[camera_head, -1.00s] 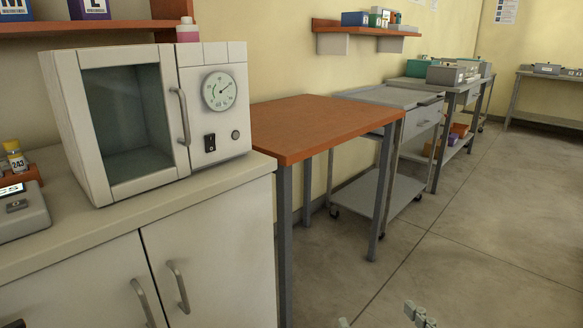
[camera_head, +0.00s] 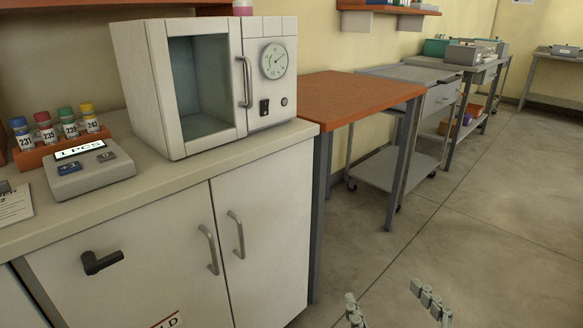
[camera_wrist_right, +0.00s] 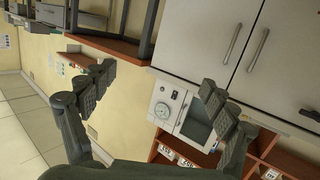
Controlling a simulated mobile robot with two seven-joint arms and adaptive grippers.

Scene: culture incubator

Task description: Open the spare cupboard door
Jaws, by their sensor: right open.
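Two pale cupboard doors sit side by side under the counter, and no mark reading "spare" shows. The left door (camera_head: 135,255) has a bar handle (camera_head: 209,250), a black lever (camera_head: 101,262) and a partly cut-off label ending in "LD". The right door (camera_head: 272,255) has a bar handle (camera_head: 237,234) near its left edge. Both look shut. My right gripper (camera_head: 392,304) is open and empty, right of the cupboard and apart from it. In the right wrist view the open fingers (camera_wrist_right: 155,85) have both bar handles (camera_wrist_right: 232,43) beyond them. My left gripper is out of view.
An incubator (camera_head: 205,85) stands on the counter, with a counting device (camera_head: 90,170) and several capped vials (camera_head: 55,130) to its left. An orange-topped table (camera_head: 360,92) stands right of the cupboard. Floor (camera_head: 480,250) is clear at lower right.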

